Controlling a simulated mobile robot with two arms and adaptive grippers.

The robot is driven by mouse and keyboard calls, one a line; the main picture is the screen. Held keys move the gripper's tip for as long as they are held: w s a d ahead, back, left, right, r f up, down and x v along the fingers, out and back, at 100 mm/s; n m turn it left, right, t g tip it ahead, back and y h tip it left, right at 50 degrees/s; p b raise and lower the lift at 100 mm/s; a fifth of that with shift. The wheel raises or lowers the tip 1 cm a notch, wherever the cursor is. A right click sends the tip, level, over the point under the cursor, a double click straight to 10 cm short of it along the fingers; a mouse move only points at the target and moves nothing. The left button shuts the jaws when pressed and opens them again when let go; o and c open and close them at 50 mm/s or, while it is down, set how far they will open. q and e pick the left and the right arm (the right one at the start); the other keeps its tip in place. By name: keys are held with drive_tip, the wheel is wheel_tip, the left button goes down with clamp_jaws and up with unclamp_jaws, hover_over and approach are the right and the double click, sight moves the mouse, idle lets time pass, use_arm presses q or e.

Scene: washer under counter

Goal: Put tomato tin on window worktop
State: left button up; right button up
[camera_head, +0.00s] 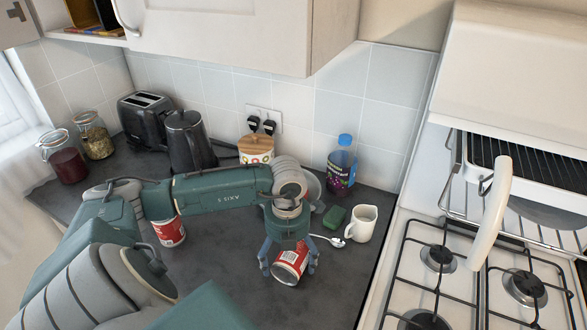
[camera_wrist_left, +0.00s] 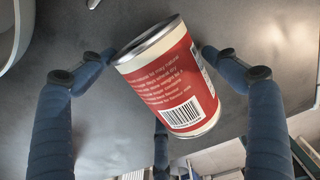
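A red and white tin (camera_head: 290,262) is between the fingers of my left gripper (camera_head: 288,268), over the grey worktop. In the left wrist view this tin (camera_wrist_left: 172,82) is tilted, with its barcode side towards the camera. The left gripper's fingertips (camera_wrist_left: 158,56) meet its two sides near the metal rim, and a third finger is partly hidden behind it. A second red tin (camera_head: 170,233) stands at the left, partly covered by my left arm. The label names are too small to read. The grey worktop (camera_head: 335,285) runs below the window at the left. My right gripper is out of view.
A white jug (camera_head: 361,223), a spoon (camera_head: 328,240), a green sponge (camera_head: 334,218) and a bottle (camera_head: 342,168) stand or lie right of the gripper. A kettle (camera_head: 188,140), toaster (camera_head: 146,115) and glass jars (camera_head: 64,158) are at the back left. The gas hob (camera_head: 470,285) is at right.

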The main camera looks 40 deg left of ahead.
use_arm(q)
drive_tip(key=shift+r, duration=0.1)
drive_tip(key=c, duration=1.2)
drive_tip(key=shift+c, duration=0.2)
drive_tip(key=shift+w+r, duration=0.15)
drive_tip(key=shift+r, duration=0.35)
wheel_tip(320, 180, up, 12)
drive_tip(key=b, duration=0.3)
drive_tip(key=shift+f, duration=0.2)
wheel_tip(320, 180, up, 7)
drive_tip(key=shift+r+p, duration=0.2)
drive_tip(key=shift+p, duration=0.5)
